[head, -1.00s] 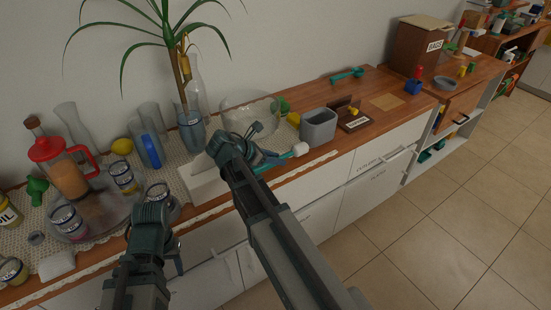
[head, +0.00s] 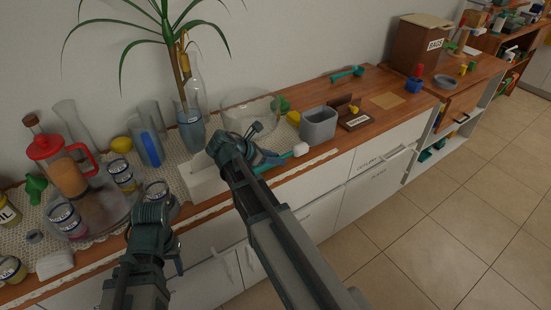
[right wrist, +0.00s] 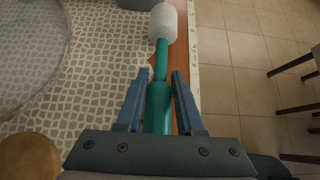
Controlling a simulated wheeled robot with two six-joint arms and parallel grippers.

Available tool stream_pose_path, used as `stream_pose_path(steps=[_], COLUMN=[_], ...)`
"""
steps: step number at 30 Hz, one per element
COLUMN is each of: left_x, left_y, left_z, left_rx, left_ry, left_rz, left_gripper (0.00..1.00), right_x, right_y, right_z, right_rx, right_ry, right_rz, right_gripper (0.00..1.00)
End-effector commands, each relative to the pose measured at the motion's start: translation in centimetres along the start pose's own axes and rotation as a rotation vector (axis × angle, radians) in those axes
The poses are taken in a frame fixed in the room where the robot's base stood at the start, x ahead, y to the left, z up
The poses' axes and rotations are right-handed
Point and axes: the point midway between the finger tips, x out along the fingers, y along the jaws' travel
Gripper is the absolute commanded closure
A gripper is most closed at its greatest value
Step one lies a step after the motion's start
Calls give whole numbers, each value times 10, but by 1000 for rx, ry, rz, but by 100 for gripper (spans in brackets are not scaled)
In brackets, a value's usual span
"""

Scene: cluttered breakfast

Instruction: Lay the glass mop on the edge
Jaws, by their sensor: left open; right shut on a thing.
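The glass mop has a green handle and a white sponge head (head: 300,149). It lies roughly along the front edge of the wooden counter (head: 335,146), its head pointing right. In the right wrist view the green handle (right wrist: 159,100) runs between the two fingers of my right gripper (right wrist: 160,92), which is shut on it. The white head (right wrist: 163,22) is beyond the fingertips, over the wood strip near the edge. I cannot tell whether the mop touches the counter. My right gripper (head: 255,160) is largely hidden by its arm in the head view. My left gripper (head: 172,245) is open and empty, in front of the counter.
A grey bin (head: 318,126) stands just behind the mop head. A clear glass bowl (head: 250,112) and a white tissue box (head: 203,182) are nearby. The tray with a red-lidded jug (head: 65,168) is at left.

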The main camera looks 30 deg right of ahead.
Motion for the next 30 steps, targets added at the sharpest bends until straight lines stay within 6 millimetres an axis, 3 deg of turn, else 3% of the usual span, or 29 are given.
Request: stream_pose_path(steps=[13,14,18,20,26,30], left_x=[4,4,4,4,4,4], left_y=[0,0,0,0,0,0], left_z=[0,0,0,0,0,0], left_rx=[0,0,0,0,0,0], left_ry=[0,0,0,0,0,0], left_rz=[0,0,0,0,0,0], left_gripper=[50,50,50,50,50,50], right_x=[2,2,2,2,2,2], right_y=[0,0,0,0,0,0], right_z=[-3,-3,-3,-3,-3,-3], right_rx=[0,0,0,0,0,0], right_ry=[0,0,0,0,0,0], right_rz=[0,0,0,0,0,0], right_gripper=[100,62,37,29,29,3])
